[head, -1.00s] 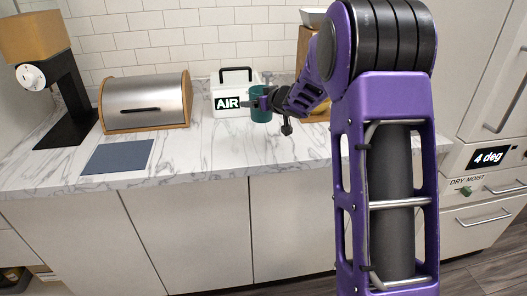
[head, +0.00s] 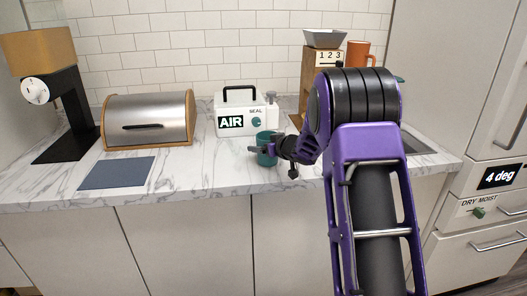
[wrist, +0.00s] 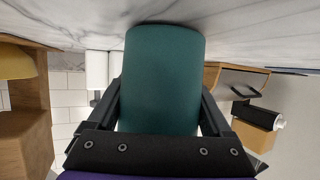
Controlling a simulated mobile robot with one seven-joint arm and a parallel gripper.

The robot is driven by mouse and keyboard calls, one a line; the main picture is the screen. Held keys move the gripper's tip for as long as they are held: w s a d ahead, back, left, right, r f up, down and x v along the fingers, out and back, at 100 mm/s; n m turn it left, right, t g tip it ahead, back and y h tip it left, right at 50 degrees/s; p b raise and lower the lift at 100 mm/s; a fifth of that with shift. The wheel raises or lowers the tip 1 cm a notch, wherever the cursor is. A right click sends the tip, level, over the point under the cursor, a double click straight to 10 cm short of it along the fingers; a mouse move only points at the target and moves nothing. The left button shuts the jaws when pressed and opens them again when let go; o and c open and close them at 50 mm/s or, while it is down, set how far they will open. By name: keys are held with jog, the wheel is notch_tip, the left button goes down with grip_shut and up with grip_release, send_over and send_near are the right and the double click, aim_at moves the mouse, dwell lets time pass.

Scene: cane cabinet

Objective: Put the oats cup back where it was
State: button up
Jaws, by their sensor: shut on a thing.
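A teal cup (head: 266,157) is in my gripper (head: 266,149), low over the marble counter in front of the white AIR SEAL box. In the wrist view the cup (wrist: 163,80) fills the middle, with one black finger on each side, shut on its walls. Its far end is close to the marble; I cannot tell whether it touches. No label shows on it, and its inside is hidden.
The AIR SEAL box (head: 238,112) and a white cylinder (head: 272,112) stand behind the cup. A bread box (head: 150,120), blue mat (head: 117,173) and black stand (head: 70,110) are left. A wooden box (head: 322,68) and orange mug (head: 360,54) are behind my arm. Marble is clear left of the cup.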

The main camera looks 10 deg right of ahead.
jog(key=shift+f, duration=0.15)
jog(key=o, duration=1.3)
jog(key=shift+r, duration=0.2)
jog(key=shift+s+d+r, duration=0.15)
jog(key=shift+s+d, duration=0.05)
jog(key=shift+s, duration=0.1)
jog(key=p+v, duration=0.1)
jog(key=v, duration=1)
jog(key=shift+s+p, duration=0.15)
jog(key=shift+p, duration=0.25)
